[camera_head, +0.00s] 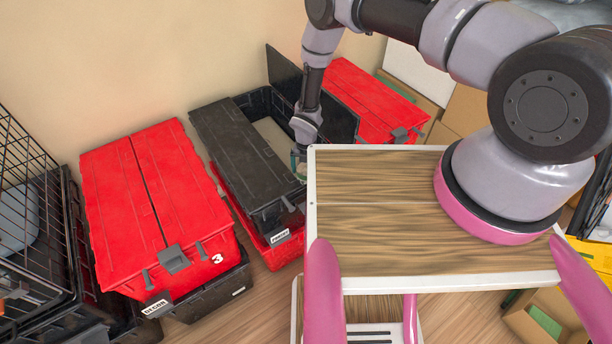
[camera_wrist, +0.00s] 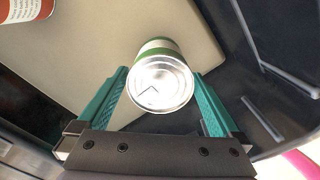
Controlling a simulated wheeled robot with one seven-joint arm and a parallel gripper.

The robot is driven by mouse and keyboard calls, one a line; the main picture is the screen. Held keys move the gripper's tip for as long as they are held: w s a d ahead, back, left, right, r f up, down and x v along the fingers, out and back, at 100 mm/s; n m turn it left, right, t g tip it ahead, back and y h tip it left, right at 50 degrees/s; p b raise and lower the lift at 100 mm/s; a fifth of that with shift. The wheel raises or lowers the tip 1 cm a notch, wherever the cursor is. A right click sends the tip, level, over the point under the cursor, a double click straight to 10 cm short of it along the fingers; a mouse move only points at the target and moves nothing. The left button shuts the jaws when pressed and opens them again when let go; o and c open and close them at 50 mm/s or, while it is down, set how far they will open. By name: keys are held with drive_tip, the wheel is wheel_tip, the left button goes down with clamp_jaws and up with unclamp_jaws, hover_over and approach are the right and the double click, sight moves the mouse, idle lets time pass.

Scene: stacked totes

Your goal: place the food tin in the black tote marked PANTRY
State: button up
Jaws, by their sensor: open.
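My gripper (camera_head: 299,160) reaches down at the open half, partly hidden by my wooden deck. In the wrist view, a tin (camera_wrist: 161,84) with a bare metal top and a green-and-white label is between the open teal fingers of my gripper (camera_wrist: 160,75). Small gaps appear at its sides. Whether the tin rests on the pale surface (camera_wrist: 95,45) below is unclear.
Another tin (camera_wrist: 27,9), red-orange and white, is at the wrist view's top left. Dark tote walls (camera_wrist: 280,70) are close on the right. A red tote (camera_head: 150,200) marked 3 stands left, another red tote (camera_head: 368,100) behind right. A wire crate (camera_head: 30,220) is far left.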

wheel_tip(320, 180, up, 8)
idle(0.4)
drive_tip(key=w+d+r+m+t, duration=0.15)
drive_tip(key=w+r+m, duration=0.25)
drive_tip(key=r, duration=0.6)
drive_tip(key=w+d+r+m, duration=0.3)
drive_tip(key=r+m, duration=0.1)
drive_tip(key=r, duration=0.7)
drive_tip(key=w+d+r+m+t, duration=0.1)
drive_tip(key=w+d+r+m, duration=0.25)
drive_tip(key=r, duration=0.65)
drive_tip(key=s+d+r+m+t, duration=0.1)
drive_tip(key=d+r+m, duration=0.3)
drive_tip(key=r, duration=0.6)
drive_tip(key=s+d+r+m, duration=0.2)
drive_tip(key=d+r+m, duration=0.15)
drive_tip(key=r, duration=0.65)
drive_tip(key=s+d+r+m+t, duration=0.1)
drive_tip(key=s+d+r+m, duration=0.5)
drive_tip(key=r, duration=0.4)
drive_tip(key=s+d+r+m+t+y, duration=0.1)
drive_tip(key=s+r+m, duration=0.3)
drive_tip(key=s, duration=0.6)
drive_tip(key=s+d+r+m+t+y, duration=0.1)
drive_tip(key=s+r+m, duration=0.3)
drive_tip(key=s+m, duration=0.5)
drive_tip(key=shift+s+d+r+t, duration=0.4)
drive_tip(key=shift+s+d, duration=0.15)
drive_tip(key=shift+d, duration=0.3)
